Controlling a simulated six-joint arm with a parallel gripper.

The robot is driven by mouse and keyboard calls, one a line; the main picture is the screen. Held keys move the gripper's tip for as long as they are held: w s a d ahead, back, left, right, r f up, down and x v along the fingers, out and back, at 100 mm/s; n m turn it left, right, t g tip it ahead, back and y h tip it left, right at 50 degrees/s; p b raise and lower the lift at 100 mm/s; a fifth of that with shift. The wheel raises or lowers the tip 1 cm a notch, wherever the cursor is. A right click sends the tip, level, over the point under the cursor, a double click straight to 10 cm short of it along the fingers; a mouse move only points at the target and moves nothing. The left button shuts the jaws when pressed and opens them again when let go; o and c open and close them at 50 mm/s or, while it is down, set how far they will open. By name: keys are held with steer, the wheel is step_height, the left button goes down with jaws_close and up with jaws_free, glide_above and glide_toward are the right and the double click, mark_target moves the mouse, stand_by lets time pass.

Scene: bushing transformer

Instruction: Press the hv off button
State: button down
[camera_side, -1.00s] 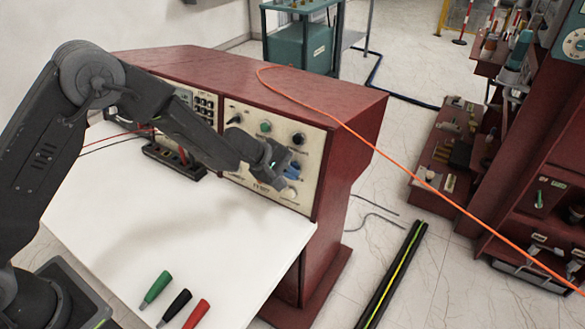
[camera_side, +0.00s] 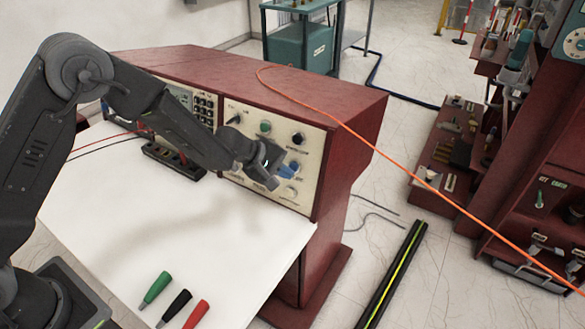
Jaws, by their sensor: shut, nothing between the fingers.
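The red console (camera_side: 345,150) carries a cream control panel (camera_side: 313,160) with knobs and buttons. A green button (camera_side: 265,127) shows at the top of the panel, between a black switch (camera_side: 234,119) and a black knob (camera_side: 298,138). A blue part (camera_side: 289,170) and a pale round knob (camera_side: 288,192) sit lower right. My gripper (camera_side: 271,167) is shut and empty, in front of the panel's lower middle, just left of the blue part. It hides part of the panel. I cannot tell which control is the hv off button, or whether the gripper touches the panel.
A white worktop (camera_side: 170,230) extends in front of the console, mostly clear. Green (camera_side: 155,288), black (camera_side: 175,305) and red (camera_side: 197,314) handles lie at its front edge. A black terminal block (camera_side: 172,160) stands left of the panel. An orange cable (camera_side: 385,157) crosses the console.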

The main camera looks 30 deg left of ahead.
steer(key=shift+a+f, duration=0.1)
steer(key=shift+a, duration=0.35)
steer(key=s, duration=0.2)
steer(key=s+r, duration=0.1)
steer(key=s, duration=0.2)
steer(key=shift+d+r, duration=0.15)
steer(key=shift+d, duration=0.05)
steer(key=c, duration=1.8)
jaws_free()
steer(key=shift+w, duration=0.1)
stand_by(0.5)
